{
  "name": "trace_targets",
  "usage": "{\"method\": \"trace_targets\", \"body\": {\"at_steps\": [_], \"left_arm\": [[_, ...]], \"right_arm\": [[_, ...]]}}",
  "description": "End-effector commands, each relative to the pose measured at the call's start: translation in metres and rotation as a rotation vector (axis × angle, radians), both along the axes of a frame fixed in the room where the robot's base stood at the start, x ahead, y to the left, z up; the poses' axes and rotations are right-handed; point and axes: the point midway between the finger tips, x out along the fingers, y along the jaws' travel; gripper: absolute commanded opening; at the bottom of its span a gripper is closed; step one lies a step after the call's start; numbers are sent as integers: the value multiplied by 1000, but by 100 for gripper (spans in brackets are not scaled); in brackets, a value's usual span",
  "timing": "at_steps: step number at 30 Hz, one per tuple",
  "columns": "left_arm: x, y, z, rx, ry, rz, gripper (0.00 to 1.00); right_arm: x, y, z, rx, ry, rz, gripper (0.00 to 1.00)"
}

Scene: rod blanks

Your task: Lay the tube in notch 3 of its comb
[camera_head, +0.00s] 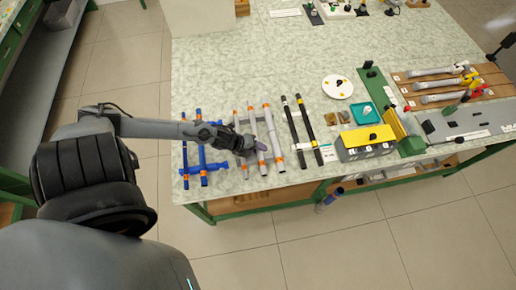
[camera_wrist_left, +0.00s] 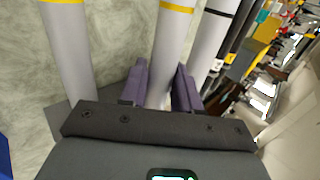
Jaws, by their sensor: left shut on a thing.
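Three pale grey tubes with orange-yellow bands lie side by side on the table, the right one (camera_head: 273,135) clear of my gripper. My left gripper (camera_head: 248,147) is among them and is shut on the middle tube (camera_wrist_left: 170,40). Its purple fingers (camera_wrist_left: 162,88) stand on both sides of that tube in the left wrist view. The left tube (camera_wrist_left: 68,55) is beside the fingers, apart from them. The comb under the tubes and its notch numbers are too small or hidden to tell. I cannot tell whether the held tube is lifted. My right gripper does not show.
A blue rack with blue rods (camera_head: 202,160) stands to the left. Black rods (camera_head: 308,130) lie to the right. Further right are a white disc (camera_head: 337,86), a teal tray (camera_head: 366,113) and a yellow-topped box (camera_head: 368,136). The table's front edge is close below the tubes.

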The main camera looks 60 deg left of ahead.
Motion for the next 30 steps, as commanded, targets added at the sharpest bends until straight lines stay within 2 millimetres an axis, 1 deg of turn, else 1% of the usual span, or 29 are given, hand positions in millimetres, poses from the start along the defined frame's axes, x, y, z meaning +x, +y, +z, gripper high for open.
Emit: {"method": "trace_targets", "body": {"at_steps": [4, 5, 9, 10, 17, 22, 26, 30], "left_arm": [[0, 0, -3, 0, -1, 0, 15], [0, 0, -2, 0, -1, 0, 36], [0, 0, -2, 0, 0, 0, 58], [0, 0, -3, 0, 0, 0, 62], [-1, 0, -3, 1, 3, 0, 62], [-6, 2, 1, 3, 4, 0, 62], [-14, 5, 11, 3, 4, -1, 62], [-27, 9, 27, 4, 4, -2, 62]], "right_arm": [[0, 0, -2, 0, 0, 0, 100], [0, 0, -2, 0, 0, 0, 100], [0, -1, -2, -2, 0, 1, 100], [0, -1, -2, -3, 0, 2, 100], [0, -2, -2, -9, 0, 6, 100], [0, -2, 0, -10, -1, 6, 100], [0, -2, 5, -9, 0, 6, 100], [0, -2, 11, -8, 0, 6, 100]]}}
